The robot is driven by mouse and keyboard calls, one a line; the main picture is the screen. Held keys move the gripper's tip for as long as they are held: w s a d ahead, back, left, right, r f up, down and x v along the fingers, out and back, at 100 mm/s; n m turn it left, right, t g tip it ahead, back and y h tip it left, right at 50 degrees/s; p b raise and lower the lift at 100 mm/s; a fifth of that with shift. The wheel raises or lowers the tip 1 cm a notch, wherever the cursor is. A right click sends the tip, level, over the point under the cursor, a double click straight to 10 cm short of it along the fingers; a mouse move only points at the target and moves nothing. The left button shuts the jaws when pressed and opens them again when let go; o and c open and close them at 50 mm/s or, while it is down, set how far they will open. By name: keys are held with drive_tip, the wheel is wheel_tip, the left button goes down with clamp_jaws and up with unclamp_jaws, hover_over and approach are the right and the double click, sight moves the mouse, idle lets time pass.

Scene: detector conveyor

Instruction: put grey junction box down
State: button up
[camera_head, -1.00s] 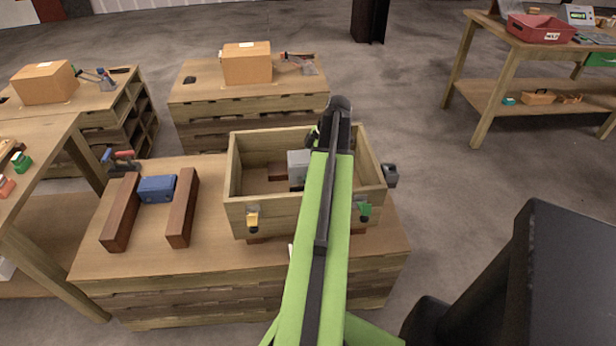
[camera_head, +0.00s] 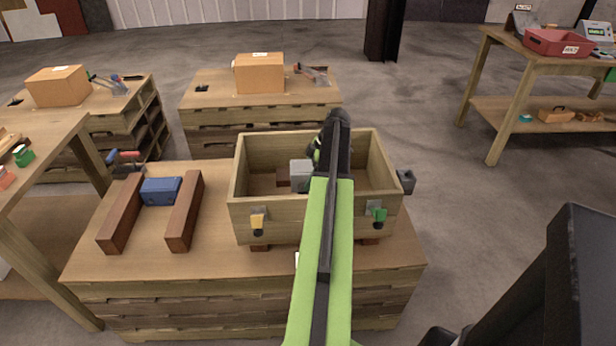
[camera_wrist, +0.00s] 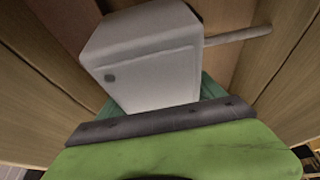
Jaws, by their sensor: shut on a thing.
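The grey junction box (camera_head: 301,173) shows inside the open wooden crate (camera_head: 284,221), just left of my arm's end. In the wrist view the grey junction box (camera_wrist: 150,60) fills the upper middle, with a thin grey rod sticking out to its right. My gripper (camera_wrist: 155,105) is shut on it; the fingertips are mostly hidden behind the box and my green link. The wooden crate walls (camera_wrist: 40,95) rise on both sides. Whether the box touches the crate floor cannot be told.
The crate stands on a pallet-stack table (camera_head: 200,262). Left of it, a blue box (camera_head: 160,190) lies between two brown wooden blocks (camera_head: 185,210). A dark grey fitting (camera_head: 405,181) is at the crate's right side.

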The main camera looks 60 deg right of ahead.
drive_tip(key=shift+f, duration=0.15)
drive_tip(key=shift+b, duration=0.35)
drive_tip(key=shift+s+a+f+b, duration=0.2)
drive_tip(key=shift+f+b, duration=0.05)
drive_tip(key=shift+b, duration=0.1)
drive_tip(key=o, duration=2.1)
drive_tip(key=shift+a, duration=0.15)
drive_tip(key=shift+w+r+p, duration=0.1)
drive_tip(key=shift+r+p, duration=0.55)
drive_tip(key=shift+p, duration=0.2)
drive_tip(key=p+v, duration=1)
drive_tip(key=v, duration=0.1)
drive_tip(key=shift+w+r, duration=0.15)
drive_tip(key=shift+r, duration=0.05)
drive_tip(key=shift+d+r+p, duration=0.25)
drive_tip(key=shift+d+p, duration=0.1)
drive_tip(key=shift+p, duration=0.15)
drive_tip(key=shift+f, duration=0.1)
